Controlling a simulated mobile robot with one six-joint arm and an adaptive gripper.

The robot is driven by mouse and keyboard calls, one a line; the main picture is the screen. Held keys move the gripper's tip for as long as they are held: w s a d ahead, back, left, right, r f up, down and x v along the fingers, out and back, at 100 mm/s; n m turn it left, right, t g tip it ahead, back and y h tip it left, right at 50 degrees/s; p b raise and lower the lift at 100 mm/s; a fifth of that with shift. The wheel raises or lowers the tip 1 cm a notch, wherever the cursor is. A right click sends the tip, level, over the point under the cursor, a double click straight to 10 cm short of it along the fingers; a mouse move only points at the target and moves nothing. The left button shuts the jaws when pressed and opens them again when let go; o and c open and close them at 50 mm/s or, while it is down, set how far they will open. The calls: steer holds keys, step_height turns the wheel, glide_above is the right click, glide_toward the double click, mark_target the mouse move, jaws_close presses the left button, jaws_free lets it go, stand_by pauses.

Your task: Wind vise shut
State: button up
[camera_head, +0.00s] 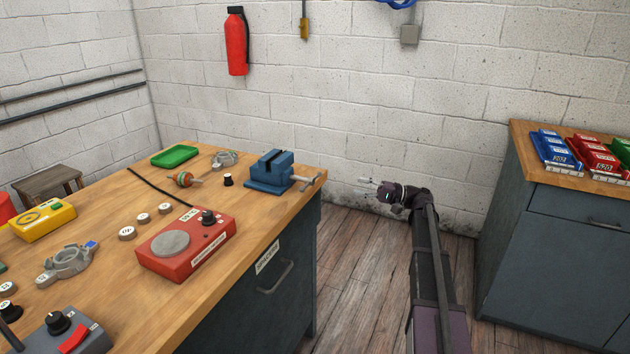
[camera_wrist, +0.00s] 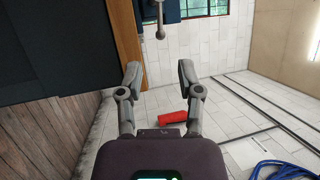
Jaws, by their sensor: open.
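The blue vise (camera_head: 268,172) is mounted on the far right corner of the wooden workbench (camera_head: 130,290). Its grey screw and crossbar handle (camera_head: 310,181) stick out past the bench's right edge, toward my gripper. The gap between its jaws is too small to judge. My gripper (camera_head: 364,186) is open and empty, in the air to the right of the handle and apart from it. In the wrist view, the handle (camera_wrist: 160,22) shows beyond and between my open fingertips (camera_wrist: 158,72), with part of the blue vise (camera_wrist: 174,10) behind it.
The bench holds a red hot plate (camera_head: 188,245), a yellow meter (camera_head: 42,220), a green tray (camera_head: 174,156) and alternator parts. A dark cabinet (camera_head: 550,240) with coloured bins stands at right. Floor (camera_head: 370,270) lies open between bench and cabinet.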

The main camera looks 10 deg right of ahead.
mark_target(316, 177)
steer(key=shift+a, duration=0.15)
steer(key=p+x, duration=0.3)
steer(key=x, duration=1)
steer(key=shift+w+a+r, duration=0.1)
steer(key=shift+a, duration=0.15)
jaws_close()
steer(key=shift+a, duration=0.2)
steer(key=shift+d, duration=0.15)
